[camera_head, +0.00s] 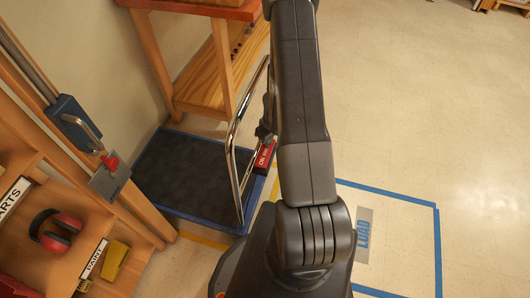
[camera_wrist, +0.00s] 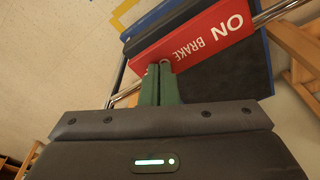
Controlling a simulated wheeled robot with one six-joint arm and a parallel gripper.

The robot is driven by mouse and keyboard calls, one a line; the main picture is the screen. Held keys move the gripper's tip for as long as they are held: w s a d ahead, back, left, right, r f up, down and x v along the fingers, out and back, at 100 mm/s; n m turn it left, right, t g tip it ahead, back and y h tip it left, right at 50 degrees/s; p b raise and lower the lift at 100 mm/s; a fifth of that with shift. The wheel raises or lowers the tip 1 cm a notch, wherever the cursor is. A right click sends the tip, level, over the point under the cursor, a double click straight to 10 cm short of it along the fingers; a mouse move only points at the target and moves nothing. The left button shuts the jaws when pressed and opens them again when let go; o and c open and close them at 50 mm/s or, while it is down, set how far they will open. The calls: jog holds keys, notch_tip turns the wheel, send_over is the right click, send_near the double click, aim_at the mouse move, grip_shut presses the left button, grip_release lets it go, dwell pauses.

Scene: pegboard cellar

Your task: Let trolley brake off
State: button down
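The trolley stands on the floor by the wall, with a blue-edged dark deck (camera_head: 185,170) and an upright chrome handle frame (camera_head: 233,150). A red brake plate (camera_head: 264,152) is on the handle side, partly hidden by my arm. In the wrist view the plate (camera_wrist: 195,40) reads "ON" and "BRAKE", beside the chrome bar (camera_wrist: 272,14). My gripper (camera_wrist: 159,68) has two green fingers close together, their tips at the plate's lower edge. I cannot tell whether they touch it or hold anything thin.
A wooden bench (camera_head: 222,62) stands behind the trolley. At left are a shelf with red ear defenders (camera_head: 56,231) and a blue-grey latch-like fixture (camera_head: 75,122). A blue-taped floor area marked "LOAD" (camera_head: 363,236) lies right of my arm. The floor at right is clear.

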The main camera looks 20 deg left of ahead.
notch_tip(320, 180, up, 7)
jog(key=p, duration=0.7)
jog(key=shift+p, duration=0.4)
jog(key=shift+f, duration=0.1)
notch_tip(320, 180, down, 7)
jog(key=b, duration=0.7)
jog(key=shift+b, duration=0.4)
notch_tip(320, 180, up, 8)
jog(key=p, duration=0.8)
dwell(1.5)
jog(key=shift+d, duration=0.1)
